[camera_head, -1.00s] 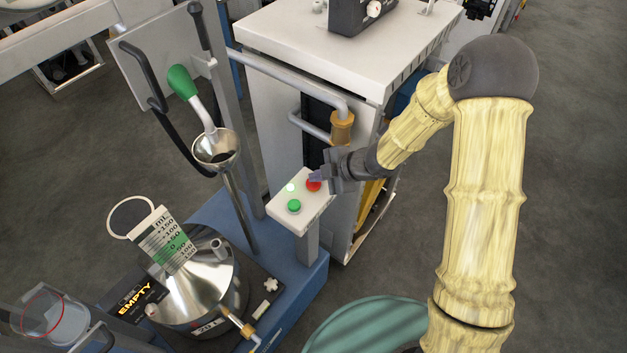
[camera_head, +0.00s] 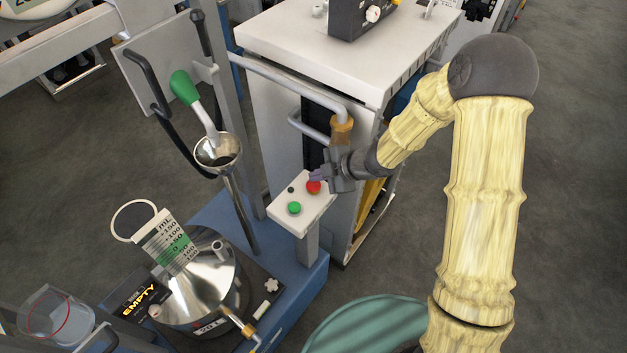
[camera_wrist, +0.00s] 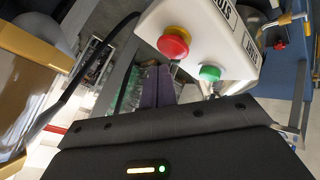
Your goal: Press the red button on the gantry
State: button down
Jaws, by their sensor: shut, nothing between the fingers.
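The red button (camera_head: 313,187) is a round mushroom cap on a white control box, the gantry panel (camera_head: 283,212), beside a green button (camera_head: 294,208).
A white-topped cabinet (camera_head: 300,45) with a pipe (camera_head: 290,82) stands behind the panel. A steel vessel (camera_head: 205,290) sits front left near an "EMPTY" display (camera_head: 138,298). Floor to the right is clear.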

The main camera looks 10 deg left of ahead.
aim_at(318, 185)
notch_tip(318, 185, up, 5)
jog(key=p, duration=0.4)
jog(key=shift+p, duration=0.4)
dwell(0.7)
jog(key=d+r+m+t+h, duration=0.2)
jog(key=d+r+m+h, duration=0.3)
jog(key=d, duration=0.4)
jog(key=d+r+m+t+h, duration=0.1)
jog(key=d+r+m+h, duration=0.1)
jog(key=d+m, duration=0.65)
jog(key=s+d+r+m+g+h, duration=0.2)
jog(key=s+d+r+m, duration=0.3)
jog(key=s+d+m, duration=0.5)
jog(key=s+m, duration=0.1)
jog(key=s, duration=0.1)
jog(key=shift+s+d, duration=0.2)
jog(key=shift+s, duration=0.15)
jog(key=shift+r, duration=0.1)
